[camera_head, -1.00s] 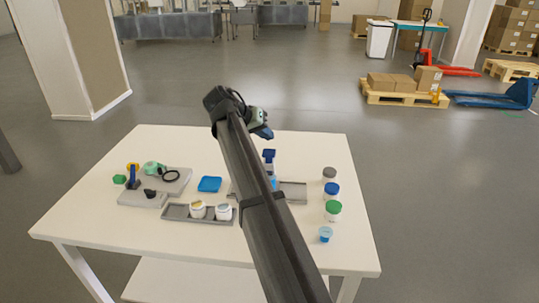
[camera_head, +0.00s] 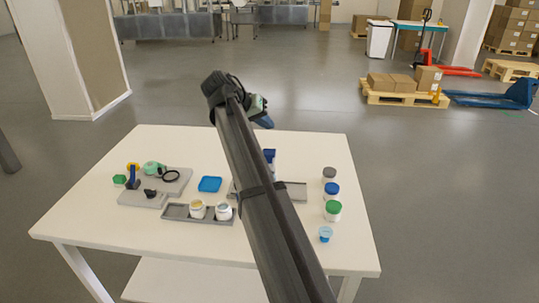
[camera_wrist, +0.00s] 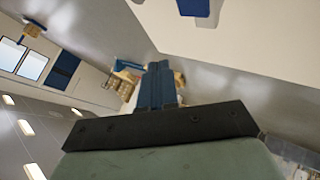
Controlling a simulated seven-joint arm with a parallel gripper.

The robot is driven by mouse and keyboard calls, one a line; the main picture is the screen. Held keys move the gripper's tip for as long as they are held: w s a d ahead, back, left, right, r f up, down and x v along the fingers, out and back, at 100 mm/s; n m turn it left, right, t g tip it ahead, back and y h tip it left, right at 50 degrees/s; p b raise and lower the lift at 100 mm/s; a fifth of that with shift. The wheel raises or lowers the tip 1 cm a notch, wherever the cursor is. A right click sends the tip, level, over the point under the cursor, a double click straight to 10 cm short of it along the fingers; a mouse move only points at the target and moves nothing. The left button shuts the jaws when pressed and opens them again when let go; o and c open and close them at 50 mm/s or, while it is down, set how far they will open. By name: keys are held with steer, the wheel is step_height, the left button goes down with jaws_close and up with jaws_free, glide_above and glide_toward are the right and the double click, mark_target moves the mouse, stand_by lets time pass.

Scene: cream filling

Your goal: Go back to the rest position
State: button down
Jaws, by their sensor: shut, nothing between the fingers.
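My gripper (camera_head: 264,121) is raised above the far edge of the white table (camera_head: 308,150), partly hidden behind my arm in the head view. In the wrist view its blue fingers (camera_wrist: 158,75) are together with nothing between them. Two white jars (camera_head: 197,210) stand in a grey tray (camera_head: 177,212) on the table. My arm crosses over the middle of the table and hides part of what lies there, including most of a blue item (camera_head: 269,154).
A blue square dish (camera_head: 209,184) lies left of my arm. Grey boards with small tools (camera_head: 142,199) are at the left. Jars with grey, blue and green lids (camera_head: 333,208) and a small blue cup (camera_head: 325,234) line the right side. Open floor lies beyond the table.

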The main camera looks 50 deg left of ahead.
stand_by(0.3)
